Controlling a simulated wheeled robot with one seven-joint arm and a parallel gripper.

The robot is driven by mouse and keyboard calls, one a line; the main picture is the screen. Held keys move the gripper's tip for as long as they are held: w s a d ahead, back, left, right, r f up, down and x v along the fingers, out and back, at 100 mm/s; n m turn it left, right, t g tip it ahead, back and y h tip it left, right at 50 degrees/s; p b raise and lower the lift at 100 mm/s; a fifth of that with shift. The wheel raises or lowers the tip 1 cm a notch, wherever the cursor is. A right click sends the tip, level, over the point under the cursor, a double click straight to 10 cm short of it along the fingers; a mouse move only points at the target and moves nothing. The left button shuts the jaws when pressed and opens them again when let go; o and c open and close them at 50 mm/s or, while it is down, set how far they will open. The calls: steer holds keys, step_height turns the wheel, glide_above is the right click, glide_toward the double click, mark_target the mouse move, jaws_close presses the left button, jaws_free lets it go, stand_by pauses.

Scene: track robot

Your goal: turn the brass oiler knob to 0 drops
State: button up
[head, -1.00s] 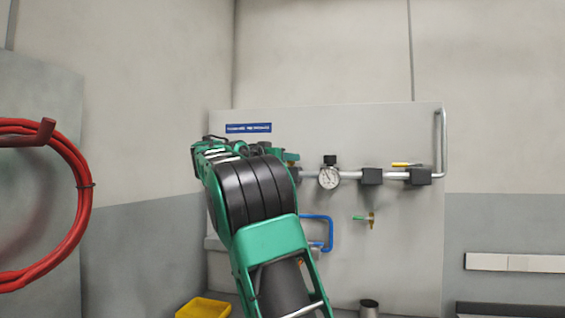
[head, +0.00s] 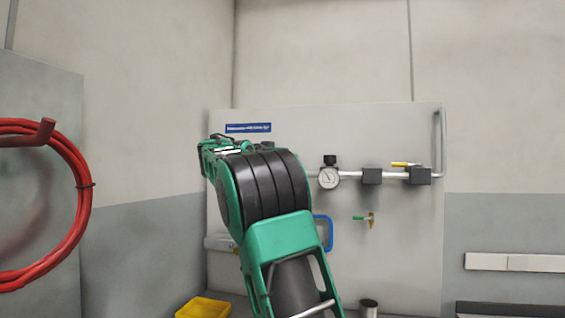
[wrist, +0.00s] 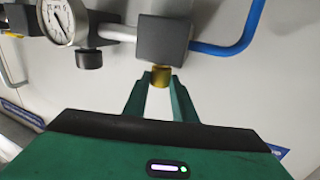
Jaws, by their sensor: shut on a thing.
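The brass oiler knob (wrist: 160,76) shows in the wrist view, under a dark square block (wrist: 163,40) on the pipe. My gripper (wrist: 160,84) has its two green fingers shut on the knob, one on each side. The knob's lower part sits between the fingertips. No drop scale or marking can be read. In the head view my green and black arm hides the knob and the gripper.
In the wrist view a round gauge (wrist: 62,20) with a dark knob below it is left of the block, and a blue hose (wrist: 232,38) curves off right. In the head view a yellow-handled valve (head: 405,165), a green-handled tap (head: 363,218) and a metal cup (head: 368,308) are right of my arm.

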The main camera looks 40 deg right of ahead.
steer(key=n+t+y, duration=0.1)
steer(key=t, duration=0.2)
steer(key=s+n+t+y, duration=0.1)
steer(key=n+t, duration=0.1)
steer(key=shift+d+n+t+y, duration=0.15)
steer(key=shift+n+t+y, duration=0.15)
steer(key=shift+t, duration=0.1)
steer(key=n+t, duration=0.1)
steer(key=n+t+y, duration=0.1)
steer(key=t+y, duration=0.1)
steer(key=shift+s+d+n, duration=0.25)
steer(key=shift+d+n, duration=0.05)
steer(key=shift+n, duration=0.1)
steer(key=n+t+y, duration=0.2)
steer(key=y, duration=0.1)
steer(key=d+n+t+y, duration=0.1)
steer(key=shift+s+n+y, duration=0.25)
steer(key=shift+n+y, duration=0.05)
steer(key=shift+y, duration=0.1)
steer(key=shift+n+t+y, duration=0.8)
steer(key=shift+n+y, duration=0.2)
steer(key=shift+y, duration=0.6)
steer(key=shift+n+y, duration=0.3)
steer(key=shift+r, duration=0.1)
steer(key=o, duration=1)
steer(key=shift+w, duration=0.1)
steer(key=shift+o, duration=0.2)
